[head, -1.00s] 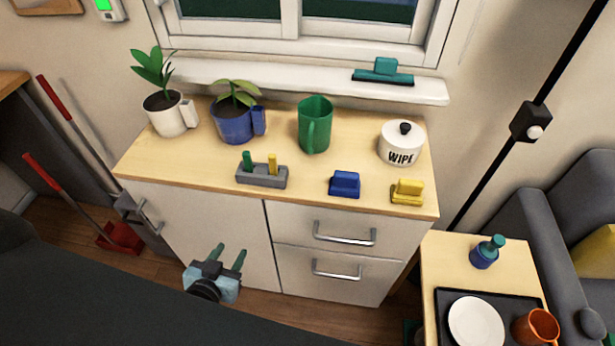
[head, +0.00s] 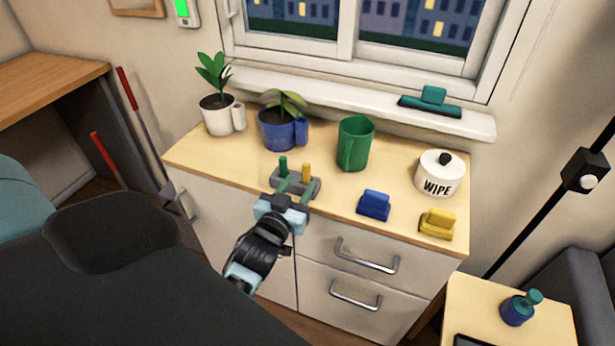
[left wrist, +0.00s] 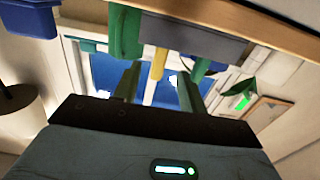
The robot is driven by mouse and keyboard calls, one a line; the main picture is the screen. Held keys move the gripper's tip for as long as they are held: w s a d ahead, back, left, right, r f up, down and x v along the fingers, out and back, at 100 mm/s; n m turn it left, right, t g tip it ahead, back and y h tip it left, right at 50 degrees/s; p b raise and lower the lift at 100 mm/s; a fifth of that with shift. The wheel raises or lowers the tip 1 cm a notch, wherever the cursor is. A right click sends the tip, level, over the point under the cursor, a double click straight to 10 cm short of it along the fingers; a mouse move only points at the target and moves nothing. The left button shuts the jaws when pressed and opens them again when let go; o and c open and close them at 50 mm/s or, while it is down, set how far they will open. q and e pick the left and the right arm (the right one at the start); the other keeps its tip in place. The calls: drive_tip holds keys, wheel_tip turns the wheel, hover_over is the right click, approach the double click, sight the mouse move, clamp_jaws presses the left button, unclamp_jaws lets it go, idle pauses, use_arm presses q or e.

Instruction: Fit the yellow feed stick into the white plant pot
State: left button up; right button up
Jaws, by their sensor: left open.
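The yellow feed stick (head: 307,172) stands upright in the right part of a grey holder (head: 318,190) near the counter's front edge. A green stick (head: 283,164) stands in the holder's left part. The white plant pot (head: 214,121), with a leafy plant and a white side sleeve (head: 239,116), is at the counter's back left. My left gripper (head: 295,187) is open and empty in front of the holder, partly covering it. In the left wrist view, the yellow stick (left wrist: 158,64) shows between the open fingers (left wrist: 161,76), apparently beyond their tips. My right gripper is not in view.
A blue pot (head: 275,132) with a blue sleeve stands beside the white pot. The window sill (head: 350,103) runs behind.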

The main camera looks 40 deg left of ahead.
sight(305, 173)
use_arm(q)
drive_tip(key=shift+r+p+x, duration=0.2)
drive_tip(key=shift+r+x, duration=0.05)
drive_tip(key=shift+x, duration=0.9)
drive_tip(key=shift+r+p+x, duration=0.15)
drive_tip(key=shift+r+x, duration=0.1)
drive_tip(key=shift+x, duration=0.9)
drive_tip(key=shift+w+f, duration=0.1)
drive_tip(key=shift+w, duration=0.4)
drive_tip(key=shift+c, duration=0.3)
clamp_jaws()
